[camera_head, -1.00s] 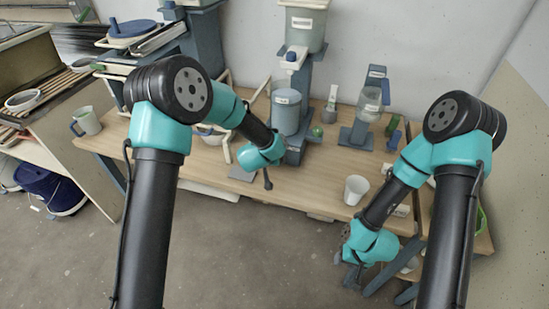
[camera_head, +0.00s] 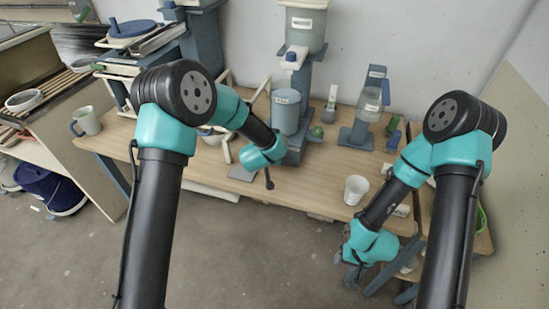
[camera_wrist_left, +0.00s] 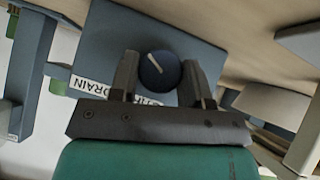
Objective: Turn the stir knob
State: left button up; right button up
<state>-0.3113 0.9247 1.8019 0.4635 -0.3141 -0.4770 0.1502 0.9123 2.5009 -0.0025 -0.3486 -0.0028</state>
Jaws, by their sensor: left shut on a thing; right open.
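The stir knob (camera_wrist_left: 158,71), round and dark blue with a white pointer line, sits on a blue-grey panel (camera_wrist_left: 110,45) in the left wrist view. My left gripper (camera_wrist_left: 160,74) has one finger on each side of it and is shut on it. The pointer line is tilted. A label reading DRAIN (camera_wrist_left: 90,84) is beside the gripper; a second label is mostly hidden behind it. In the head view my left wrist hides the knob at the foot of the blue-grey tower (camera_head: 298,140). My right gripper (camera_head: 351,276) is open and empty, low in front of the table.
A white cup (camera_head: 356,189) stands near the front edge of the wooden table (camera_head: 310,196). A blue-grey stand (camera_head: 362,128) with a clear vessel is right of the tower. A grey mug (camera_head: 86,121) is at the left end.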

pick_arm(q)
jog(key=shift+a+n+h, duration=0.1)
jog(key=shift+n+h, duration=0.3)
jog(key=shift+h, duration=0.4)
jog(key=shift+a+f+n+h, duration=0.1)
jog(key=shift+n+h, duration=0.2)
jog(key=shift+h, duration=0.3)
jog(key=shift+a+f+n+g+h, duration=0.1)
jog(key=shift+n+g+h, duration=0.2)
jog(key=shift+n+h, duration=0.85)
jog(key=n+h, duration=0.1)
jog(key=h, duration=0.2)
jog(key=shift+f, duration=0.1)
jog(key=shift+w+n+t+h, duration=0.1)
jog(key=shift+n+t+h, duration=0.3)
jog(key=shift+n+h, duration=0.8)
jog(key=o, duration=0.9)
jog(key=shift+a, duration=0.15)
